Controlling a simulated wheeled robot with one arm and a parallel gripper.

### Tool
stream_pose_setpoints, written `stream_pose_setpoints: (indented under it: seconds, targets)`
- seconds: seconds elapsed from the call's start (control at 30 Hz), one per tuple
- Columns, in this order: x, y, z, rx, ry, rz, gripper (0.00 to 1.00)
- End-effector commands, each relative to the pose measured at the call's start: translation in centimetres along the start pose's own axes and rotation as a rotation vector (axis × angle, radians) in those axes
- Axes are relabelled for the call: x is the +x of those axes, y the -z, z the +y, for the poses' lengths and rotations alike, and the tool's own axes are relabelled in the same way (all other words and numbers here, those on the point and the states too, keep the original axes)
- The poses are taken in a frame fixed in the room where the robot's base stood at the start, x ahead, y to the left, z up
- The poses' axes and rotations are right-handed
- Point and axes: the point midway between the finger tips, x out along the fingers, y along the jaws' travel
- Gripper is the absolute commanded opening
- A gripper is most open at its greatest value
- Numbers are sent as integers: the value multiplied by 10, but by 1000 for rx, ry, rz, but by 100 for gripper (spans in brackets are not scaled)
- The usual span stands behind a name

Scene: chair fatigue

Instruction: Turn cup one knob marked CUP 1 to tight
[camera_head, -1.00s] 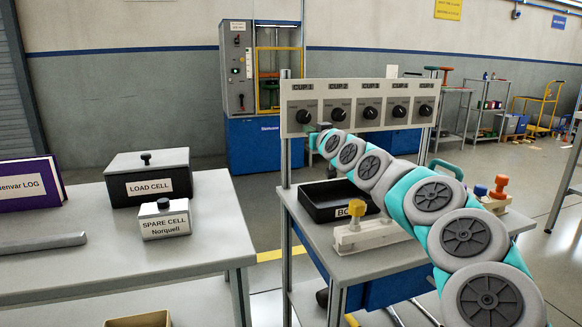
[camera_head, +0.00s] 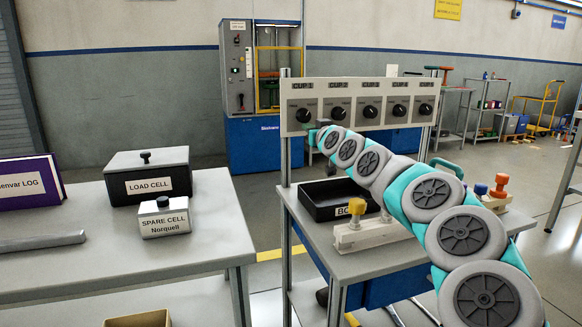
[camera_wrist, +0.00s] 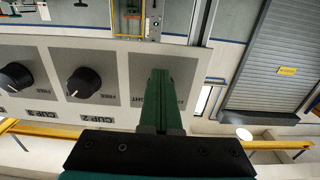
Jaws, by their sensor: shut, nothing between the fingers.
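The CUP 1 knob (camera_head: 303,115) is a round black dial at the left end of a pale panel (camera_head: 360,90), under its CUP 1 label. Its exact pointer direction is too small to tell. My gripper (camera_head: 317,131) is at the panel's lower left edge, just below and right of this knob in the head view. In the wrist view, my gripper's green fingers (camera_wrist: 164,78) are together and empty in front of the CUP 1 section. They hide the knob there, and contact cannot be told. Part of a TIGHT marking shows beside them.
The CUP 2 knob (camera_head: 338,113) is close to the right of CUP 1, with more knobs beyond. Below the panel, a bench holds a black bin (camera_head: 325,205) and a yellow-topped fixture (camera_head: 355,228). A table with a load cell box (camera_head: 148,178) stands at left.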

Motion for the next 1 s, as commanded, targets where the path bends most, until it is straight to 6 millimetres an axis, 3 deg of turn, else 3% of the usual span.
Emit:
stream_pose_setpoints:
  seconds: [1.0]
  targets:
    - [-1,2,-5,-1,-2,7,0]
